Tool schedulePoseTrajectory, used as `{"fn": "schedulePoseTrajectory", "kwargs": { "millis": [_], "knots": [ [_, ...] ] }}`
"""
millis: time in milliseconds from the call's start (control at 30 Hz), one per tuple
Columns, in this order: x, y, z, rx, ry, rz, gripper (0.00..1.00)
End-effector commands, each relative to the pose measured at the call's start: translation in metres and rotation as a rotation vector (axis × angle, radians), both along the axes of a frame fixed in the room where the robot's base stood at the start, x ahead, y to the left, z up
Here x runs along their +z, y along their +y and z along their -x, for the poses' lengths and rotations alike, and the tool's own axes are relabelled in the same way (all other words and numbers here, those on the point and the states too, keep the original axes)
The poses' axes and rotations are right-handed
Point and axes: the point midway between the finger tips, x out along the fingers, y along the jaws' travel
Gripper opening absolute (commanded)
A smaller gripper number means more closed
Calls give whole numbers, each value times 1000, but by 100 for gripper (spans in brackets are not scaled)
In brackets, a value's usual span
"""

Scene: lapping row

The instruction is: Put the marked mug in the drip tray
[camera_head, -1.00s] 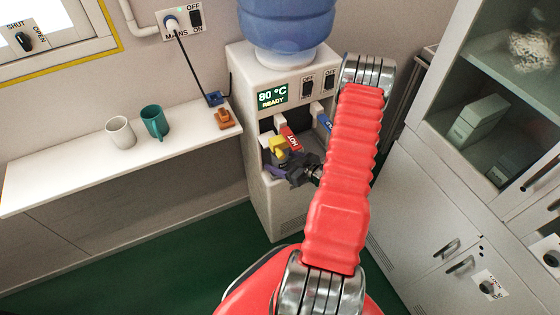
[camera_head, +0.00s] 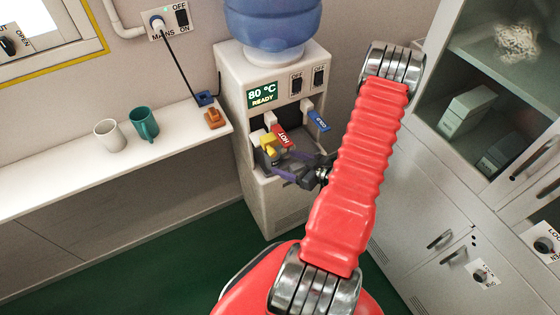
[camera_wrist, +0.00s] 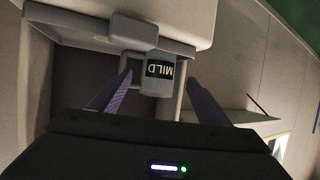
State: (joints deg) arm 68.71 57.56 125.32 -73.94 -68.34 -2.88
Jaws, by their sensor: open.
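A pale grey mug (camera_wrist: 160,75) with a black "MILD" label shows upside down in the wrist view, which is itself inverted. In the head view my gripper (camera_head: 285,165) is at the dispenser bay, below the hot tap. I cannot clearly make out the mug there.
The water dispenser (camera_head: 232,85) reads 80 °C READY, with a red HOT tap (camera_head: 281,138) and a blue tap (camera_head: 318,121). A yellow piece (camera_head: 268,142) sits near the hot tap. A white mug (camera_head: 109,136) and teal mug (camera_head: 145,124) stand on the shelf (camera_head: 60,175). Cabinets (camera_head: 430,190) stand right.

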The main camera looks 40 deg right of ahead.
Motion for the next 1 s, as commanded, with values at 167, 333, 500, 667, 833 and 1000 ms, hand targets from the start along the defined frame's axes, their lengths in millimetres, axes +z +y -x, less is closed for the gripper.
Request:
{"fn": "schedulePoseTrajectory", "kwargs": {
  "millis": [167, 333, 500, 667, 833, 1000],
  "knots": [
    [9, -3, 22, -3, 0, 1, 71],
    [14, -4, 34, -1, 0, 0, 71],
    [15, -4, 36, 0, 0, 1, 71],
    [15, -4, 36, 1, 0, 1, 71],
    [15, -4, 36, 1, 0, 1, 71],
    [15, -4, 36, 1, 0, 1, 71]
  ]
}}
